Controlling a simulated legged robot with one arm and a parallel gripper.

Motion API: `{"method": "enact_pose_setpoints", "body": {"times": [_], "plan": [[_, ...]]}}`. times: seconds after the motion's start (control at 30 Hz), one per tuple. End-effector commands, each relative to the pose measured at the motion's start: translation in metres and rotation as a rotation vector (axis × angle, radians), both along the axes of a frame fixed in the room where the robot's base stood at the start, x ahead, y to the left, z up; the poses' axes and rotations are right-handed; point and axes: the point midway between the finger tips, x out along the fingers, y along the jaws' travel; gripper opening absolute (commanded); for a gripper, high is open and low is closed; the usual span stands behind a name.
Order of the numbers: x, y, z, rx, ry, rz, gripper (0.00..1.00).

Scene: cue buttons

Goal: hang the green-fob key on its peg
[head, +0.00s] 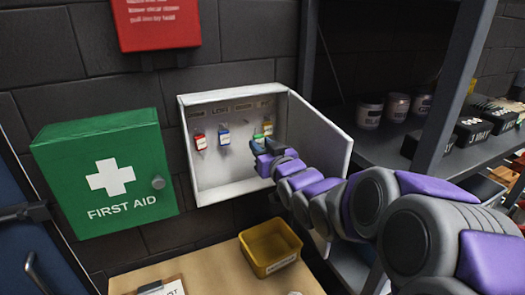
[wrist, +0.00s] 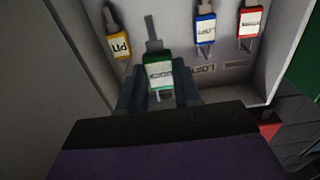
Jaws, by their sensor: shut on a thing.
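The green-fob key (wrist: 158,76) is between the two fingers of my gripper (wrist: 158,94) in the wrist view, its metal part pointing toward the top of the picture. In the head view my gripper (head: 261,147) reaches inside the open white key cabinet (head: 235,190), at its right part, close to the yellow-fob key (head: 267,126). The gripper is shut on the green fob. The peg for this key is hidden or too small to make out, and I cannot tell whether the key touches it.
A blue-fob key (head: 224,137) and a red-fob key (head: 200,141) hang left of my gripper. The cabinet door (head: 318,140) stands open at right. A green first-aid box (head: 105,175) is at left. A yellow bin (head: 270,248) sits on the table below.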

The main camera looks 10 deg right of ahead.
Motion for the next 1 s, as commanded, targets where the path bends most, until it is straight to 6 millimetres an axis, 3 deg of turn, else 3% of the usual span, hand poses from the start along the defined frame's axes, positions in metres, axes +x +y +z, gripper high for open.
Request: {"method": "enact_pose_setpoints", "body": {"times": [1.0], "plan": [[0.053, 0.012, -0.006, 0.0, 0.002, 0.001, 0.0]]}}
